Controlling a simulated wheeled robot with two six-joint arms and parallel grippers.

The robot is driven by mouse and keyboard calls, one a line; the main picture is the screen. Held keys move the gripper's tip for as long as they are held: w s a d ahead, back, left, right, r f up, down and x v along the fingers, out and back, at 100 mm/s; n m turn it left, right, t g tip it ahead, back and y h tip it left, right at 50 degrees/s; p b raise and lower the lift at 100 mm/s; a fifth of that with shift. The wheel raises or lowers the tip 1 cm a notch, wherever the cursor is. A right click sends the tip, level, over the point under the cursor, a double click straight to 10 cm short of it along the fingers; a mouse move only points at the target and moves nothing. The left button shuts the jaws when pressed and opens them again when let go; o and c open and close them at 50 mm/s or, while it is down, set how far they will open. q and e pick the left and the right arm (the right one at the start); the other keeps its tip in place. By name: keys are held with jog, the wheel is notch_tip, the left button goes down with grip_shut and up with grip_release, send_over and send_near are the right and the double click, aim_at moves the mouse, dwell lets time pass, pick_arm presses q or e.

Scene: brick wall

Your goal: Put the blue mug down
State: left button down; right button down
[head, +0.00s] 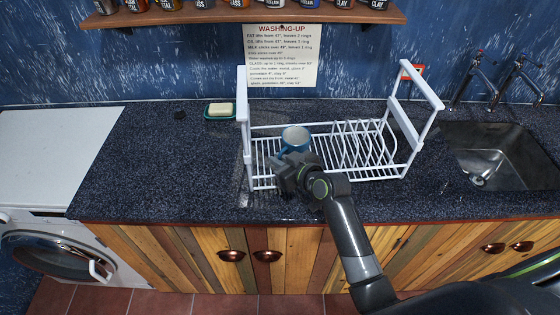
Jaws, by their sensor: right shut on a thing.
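The blue mug (296,139) is at the left part of the white dish rack (384,172), with its pale inside facing up. It looks upright. My right gripper (287,163) is at the near side of the mug and is shut on it; the fingertips are partly hidden by the gripper body. I cannot tell whether the mug's base touches the rack's bars. My left gripper is not in view.
The rack has tall white end frames (243,125) and upright plate slots at its right. A soap dish (221,112) stands behind left, a sink (495,155) lies right. The dark counter (150,165) left of the rack is mostly clear.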

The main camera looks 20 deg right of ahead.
jog(key=c, duration=1.5)
grip_release()
jog(key=shift+s+f, duration=0.25)
jog(key=shift+f, duration=0.55)
jog(key=shift+r+p, duration=0.4)
jog(key=shift+r, duration=0.1)
jog(key=v, duration=0.6)
jog(key=r+b+v, duration=0.1)
jog(key=v, duration=0.5)
jog(key=shift+w, duration=0.3)
